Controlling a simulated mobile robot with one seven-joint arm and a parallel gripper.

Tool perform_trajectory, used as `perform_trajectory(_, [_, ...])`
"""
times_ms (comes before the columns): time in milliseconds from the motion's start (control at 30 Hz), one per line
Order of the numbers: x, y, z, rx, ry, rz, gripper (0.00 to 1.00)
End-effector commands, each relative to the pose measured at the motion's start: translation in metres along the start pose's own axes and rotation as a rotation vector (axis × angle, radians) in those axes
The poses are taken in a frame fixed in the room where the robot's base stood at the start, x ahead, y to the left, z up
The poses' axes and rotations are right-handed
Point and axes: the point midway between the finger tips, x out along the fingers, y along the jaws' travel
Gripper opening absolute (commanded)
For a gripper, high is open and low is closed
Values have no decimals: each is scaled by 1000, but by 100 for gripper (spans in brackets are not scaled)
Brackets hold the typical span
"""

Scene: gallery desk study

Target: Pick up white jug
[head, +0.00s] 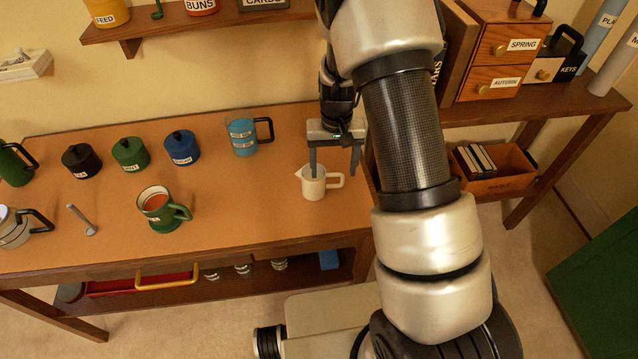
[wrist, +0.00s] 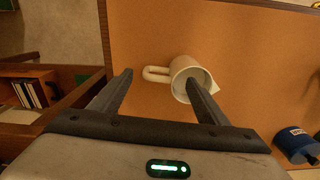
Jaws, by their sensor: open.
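The white jug (head: 316,186) stands upright on the orange-brown desktop, near its right end, with its handle to the right in the head view. My gripper (head: 334,172) is open above it, pointing down. In the wrist view the jug (wrist: 179,72) shows its open mouth, with its handle to the left and its spout at the lower right. My open gripper (wrist: 160,78) has one finger over the jug's mouth and the other left of the handle, so the handle lies between the fingertips in that view. I cannot tell whether a finger reaches inside the jug.
A blue mug (head: 243,138) stands left of my gripper. A blue lidded pot (head: 182,149), a green pot (head: 130,154), a black pot (head: 82,162) and a green cup (head: 160,208) stand further left. A wooden drawer box (head: 500,50) is on the right-hand table.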

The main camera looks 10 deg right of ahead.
Motion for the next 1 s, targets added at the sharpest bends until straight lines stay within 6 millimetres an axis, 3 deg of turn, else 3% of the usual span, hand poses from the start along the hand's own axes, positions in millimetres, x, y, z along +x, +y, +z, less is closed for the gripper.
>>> perform_trajectory(400, [48, 2, -1, -1, -1, 0, 69])
perform_trajectory(700, [54, 2, -2, -1, 2, 0, 69])
perform_trajectory(1000, [54, 2, -2, -1, 1, 0, 20])
